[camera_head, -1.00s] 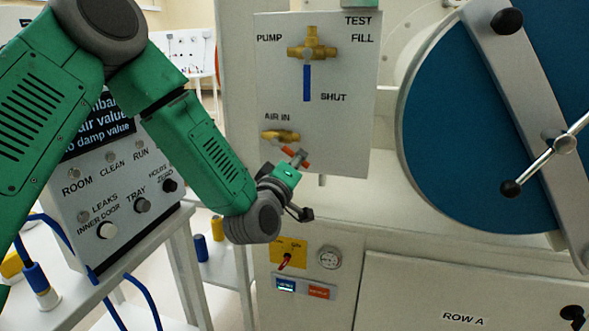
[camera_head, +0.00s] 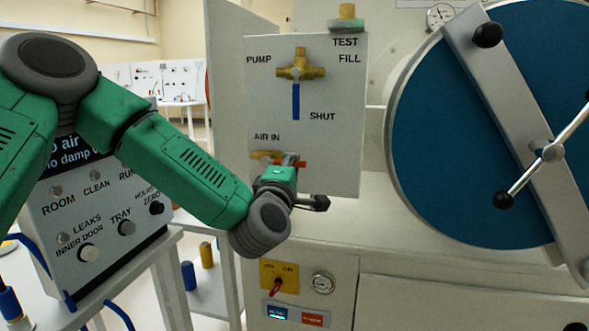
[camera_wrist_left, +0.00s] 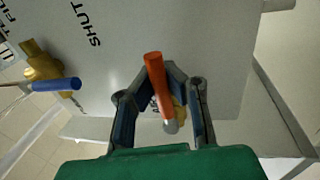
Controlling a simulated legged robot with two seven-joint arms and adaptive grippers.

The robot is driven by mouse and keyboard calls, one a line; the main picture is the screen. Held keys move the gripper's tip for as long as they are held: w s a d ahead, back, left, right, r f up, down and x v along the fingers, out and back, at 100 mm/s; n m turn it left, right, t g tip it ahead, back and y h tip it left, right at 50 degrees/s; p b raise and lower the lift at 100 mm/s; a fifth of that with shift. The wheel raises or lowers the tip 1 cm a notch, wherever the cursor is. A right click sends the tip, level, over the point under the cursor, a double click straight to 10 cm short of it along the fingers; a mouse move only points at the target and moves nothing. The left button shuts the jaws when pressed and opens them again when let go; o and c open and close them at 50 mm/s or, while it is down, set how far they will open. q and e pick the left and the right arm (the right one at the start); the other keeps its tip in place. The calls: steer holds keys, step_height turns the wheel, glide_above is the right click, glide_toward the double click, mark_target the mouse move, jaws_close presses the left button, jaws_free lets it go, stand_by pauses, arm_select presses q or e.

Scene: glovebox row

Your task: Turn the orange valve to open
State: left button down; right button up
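The orange valve handle (camera_head: 298,163) sits on the brass AIR IN valve (camera_head: 265,155), low on the pale panel (camera_head: 330,130). The handle looks about level in the head view. My left gripper (camera_head: 289,160) is at this handle. In the left wrist view, the orange handle (camera_wrist_left: 154,75) runs between the fingertips of my left gripper (camera_wrist_left: 161,74), which look closed in on it from both sides. The gripper partly hides the valve body. My right gripper is not in view.
Above is another brass valve (camera_head: 300,66) with a blue handle (camera_head: 296,102) pointing down to SHUT. A large blue round door (camera_head: 450,150) with a bar and knobs is at right. A control box (camera_head: 95,205) stands under my left arm. A gauge (camera_head: 322,283) is below.

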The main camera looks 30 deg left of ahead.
arm_select(q)
steer(key=shift+f, duration=0.3)
steer(key=c, duration=1.6)
jaws_free()
steer(key=shift+o, duration=0.2)
steer(key=shift+s+a+r, duration=0.1)
steer(key=shift+a+r, duration=0.05)
steer(key=v, duration=1.2)
steer(key=shift+a, duration=0.1)
